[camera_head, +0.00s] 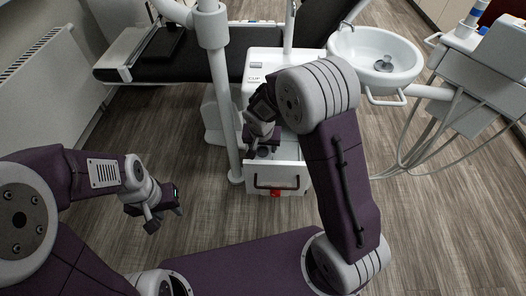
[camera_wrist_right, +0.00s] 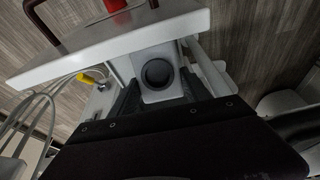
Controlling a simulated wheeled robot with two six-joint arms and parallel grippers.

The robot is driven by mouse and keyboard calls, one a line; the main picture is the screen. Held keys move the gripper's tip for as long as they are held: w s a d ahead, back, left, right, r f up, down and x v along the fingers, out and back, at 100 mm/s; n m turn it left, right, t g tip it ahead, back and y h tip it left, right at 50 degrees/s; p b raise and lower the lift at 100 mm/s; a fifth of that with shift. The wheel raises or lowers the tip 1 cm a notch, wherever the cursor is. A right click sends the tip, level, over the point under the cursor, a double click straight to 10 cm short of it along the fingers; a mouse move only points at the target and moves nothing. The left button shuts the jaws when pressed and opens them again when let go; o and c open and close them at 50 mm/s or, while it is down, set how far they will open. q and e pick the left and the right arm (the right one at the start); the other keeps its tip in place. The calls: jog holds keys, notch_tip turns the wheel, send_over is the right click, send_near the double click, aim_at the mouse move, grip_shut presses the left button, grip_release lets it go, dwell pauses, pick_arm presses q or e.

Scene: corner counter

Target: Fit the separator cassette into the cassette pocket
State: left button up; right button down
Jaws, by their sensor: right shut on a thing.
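My right gripper (camera_head: 262,146) reaches down into the open front of the white cabinet, behind its front panel. In the right wrist view its dark fingers (camera_wrist_right: 160,96) are shut on a pale grey block with a dark round ring (camera_wrist_right: 158,74), which looks like the separator cassette. The block is next to the white front panel (camera_wrist_right: 115,42). The cassette pocket cannot be made out; the arm and panel hide much of the cabinet's inside. My left gripper (camera_head: 165,212) hangs over the floor at the left, its fingers apart and empty.
The cabinet's front panel (camera_head: 275,176) carries a dark handle and a red knob (camera_head: 275,193). A pale post (camera_head: 222,100) stands close left of my right gripper. A white basin (camera_head: 376,48), hoses and a dark chair (camera_head: 180,62) surround the cabinet. Floor at the left is free.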

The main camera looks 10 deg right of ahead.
notch_tip(320, 180, up, 11)
jog(key=p, duration=0.3)
jog(key=shift+r, duration=0.15)
